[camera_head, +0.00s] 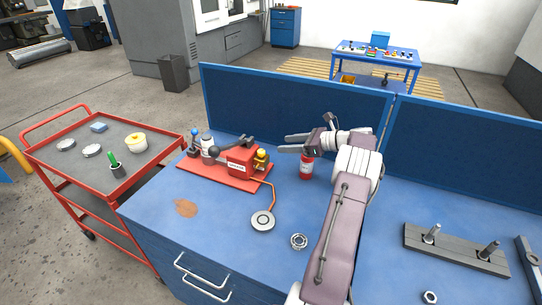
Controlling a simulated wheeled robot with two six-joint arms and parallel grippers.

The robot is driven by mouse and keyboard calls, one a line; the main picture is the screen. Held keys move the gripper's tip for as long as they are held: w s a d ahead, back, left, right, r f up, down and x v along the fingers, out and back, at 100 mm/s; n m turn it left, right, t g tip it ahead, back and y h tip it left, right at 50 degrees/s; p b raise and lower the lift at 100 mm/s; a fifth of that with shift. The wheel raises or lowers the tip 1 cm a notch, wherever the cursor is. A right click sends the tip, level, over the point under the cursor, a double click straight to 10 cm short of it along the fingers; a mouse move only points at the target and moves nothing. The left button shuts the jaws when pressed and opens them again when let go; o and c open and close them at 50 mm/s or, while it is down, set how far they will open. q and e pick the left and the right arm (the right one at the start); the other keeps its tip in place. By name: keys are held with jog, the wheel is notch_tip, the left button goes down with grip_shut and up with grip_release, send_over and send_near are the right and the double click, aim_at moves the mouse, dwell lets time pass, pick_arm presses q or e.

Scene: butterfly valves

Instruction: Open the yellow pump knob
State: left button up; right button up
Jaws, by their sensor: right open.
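The red pump assembly (220,174) lies on the blue workbench, left of my right arm. The yellow knob (261,154) stands at its right end, next to the red block. My right gripper (287,143) comes in from the right with its fingers pointing left. It is open, with nothing seen between the fingers, and appears a little to the right of and above the yellow knob. I cannot tell whether it touches the knob; a gap shows in the picture. My left gripper is not in view.
A round grey disc (262,221) and a ring (299,241) lie in front. A blue panel (290,110) rises behind the bench. A red cart (60,160) stands at the left. The bench's front left is mostly clear.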

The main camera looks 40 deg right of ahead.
aim_at(264, 152)
jog(key=shift+m+h, duration=0.6)
jog(key=w+a+f, duration=0.1)
jog(key=w, duration=0.1)
jog(key=w+a+f, duration=0.3)
jog(key=w+a, duration=0.1)
jog(key=shift+w+a+f, duration=0.1)
jog(key=shift+a+f, duration=0.05)
jog(key=shift+f, duration=0.15)
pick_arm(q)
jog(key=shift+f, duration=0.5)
pick_arm(e)
jog(key=shift+c, duration=0.3)
grip_shut()
jog(key=shift+r+n+y+p, duration=0.5)
jog(key=shift+y+p, duration=0.1)
jog(key=shift+p, duration=0.55)
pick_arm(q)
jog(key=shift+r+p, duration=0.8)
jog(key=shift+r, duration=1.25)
pick_arm(e)
jog(key=shift+w+d+f+n+g+y, duration=0.1)
jog(key=shift+d+f+n+g+y, duration=0.15)
jog(key=shift+n+y, duration=0.2)
jog(key=shift+w+d+f+n+g+y, duration=0.1)
jog(key=shift+n+g+y, duration=0.25)
jog(key=shift+n+y, duration=0.1)
